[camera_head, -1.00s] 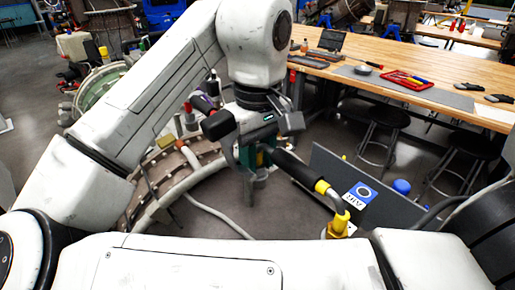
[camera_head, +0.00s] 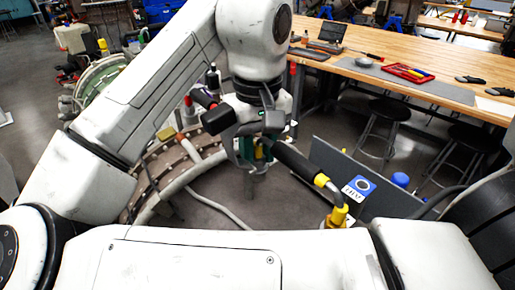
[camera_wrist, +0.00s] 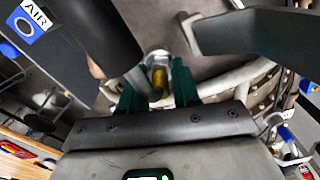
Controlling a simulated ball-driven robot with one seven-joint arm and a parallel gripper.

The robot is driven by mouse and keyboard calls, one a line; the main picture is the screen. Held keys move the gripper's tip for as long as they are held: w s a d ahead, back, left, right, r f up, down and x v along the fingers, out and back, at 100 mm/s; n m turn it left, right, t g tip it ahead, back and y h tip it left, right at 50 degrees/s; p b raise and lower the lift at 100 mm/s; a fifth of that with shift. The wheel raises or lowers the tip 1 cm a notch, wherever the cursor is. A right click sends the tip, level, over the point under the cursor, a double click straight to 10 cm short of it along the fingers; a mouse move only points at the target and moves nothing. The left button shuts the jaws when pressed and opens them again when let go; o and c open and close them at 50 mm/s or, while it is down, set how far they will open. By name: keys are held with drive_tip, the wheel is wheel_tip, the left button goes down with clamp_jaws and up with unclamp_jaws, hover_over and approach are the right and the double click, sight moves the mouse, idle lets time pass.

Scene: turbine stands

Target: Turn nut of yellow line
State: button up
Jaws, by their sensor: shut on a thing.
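My gripper (camera_head: 257,150) hangs beneath my arm near the middle of the head view. Its green fingers show in the wrist view (camera_wrist: 159,92). They are shut on a nut (camera_wrist: 158,60), a silvery fitting with a yellow part between the fingers. In the head view the nut is mostly hidden by the gripper. A thick black line (camera_head: 299,164) with a yellow band runs from beside the gripper to a yellow fitting (camera_head: 338,216) at lower right. The black line also fills the upper left of the wrist view (camera_wrist: 98,35).
A curved, bolted turbine casing (camera_head: 150,180) stands left of the gripper. A grey panel with a blue AIR sign (camera_head: 359,188) stands at right. A wooden workbench (camera_head: 445,65) and stools (camera_head: 385,118) are behind. Grey floor shows beneath the gripper.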

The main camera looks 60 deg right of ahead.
drive_tip(key=o, duration=1)
wheel_tip(320, 180, up, 11)
drive_tip(key=shift+f+b, duration=0.1)
drive_tip(key=shift+b, duration=0.5)
drive_tip(key=shift+c, duration=0.3)
